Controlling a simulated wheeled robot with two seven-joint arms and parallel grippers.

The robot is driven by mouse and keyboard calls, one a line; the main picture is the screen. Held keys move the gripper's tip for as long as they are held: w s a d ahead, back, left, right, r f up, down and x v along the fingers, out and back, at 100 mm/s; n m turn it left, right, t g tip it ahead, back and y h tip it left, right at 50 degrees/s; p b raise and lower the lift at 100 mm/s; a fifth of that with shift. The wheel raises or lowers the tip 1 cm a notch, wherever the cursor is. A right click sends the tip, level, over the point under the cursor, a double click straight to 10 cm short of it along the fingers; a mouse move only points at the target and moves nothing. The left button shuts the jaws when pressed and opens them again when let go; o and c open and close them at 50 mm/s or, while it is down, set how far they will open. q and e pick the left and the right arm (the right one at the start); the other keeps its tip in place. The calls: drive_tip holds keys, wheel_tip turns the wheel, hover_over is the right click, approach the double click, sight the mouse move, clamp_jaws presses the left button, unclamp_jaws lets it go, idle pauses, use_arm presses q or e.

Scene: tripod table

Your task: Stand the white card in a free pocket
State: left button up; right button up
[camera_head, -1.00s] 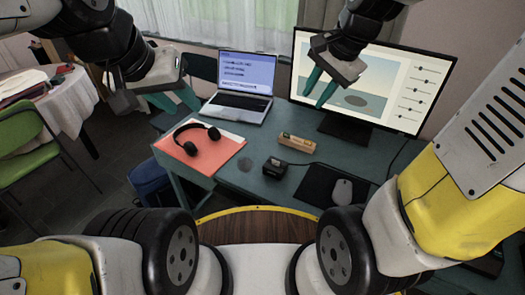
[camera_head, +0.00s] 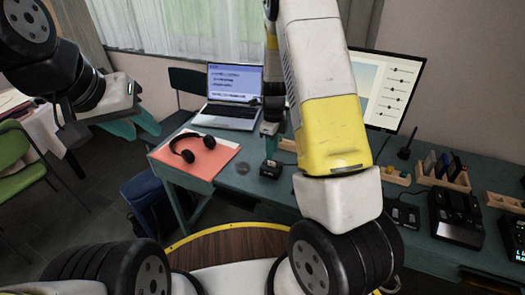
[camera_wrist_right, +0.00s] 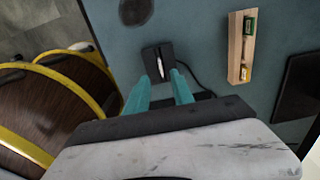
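A thin white strip, which looks like the top edge of the white card (camera_wrist_right: 163,62), stands in a small black holder (camera_wrist_right: 151,51) in the right wrist view. The holder also shows in the head view (camera_head: 271,170), on the desk. My right gripper (camera_wrist_right: 161,79) is above it, its teal fingers apart on either side of the white strip. In the head view my right arm partly hides this gripper. A wooden rack (camera_head: 428,180) with several dark, blue and orange upright pieces stands at the right; its pockets are too small to judge. My left gripper (camera_head: 142,122) is open and empty, off the desk at the left.
A wooden strip with small pieces (camera_wrist_right: 239,47) lies beside the holder. Headphones (camera_head: 190,148) rest on an orange folder, with a laptop (camera_head: 230,112) behind. A black device (camera_head: 456,217) and another wooden rack (camera_head: 503,203) are at the right. My right arm covers the desk's middle.

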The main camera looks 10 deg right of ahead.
sight(272, 165)
wheel_tip(272, 165, down, 5)
drive_tip(key=shift+w, duration=0.1)
clamp_jaws()
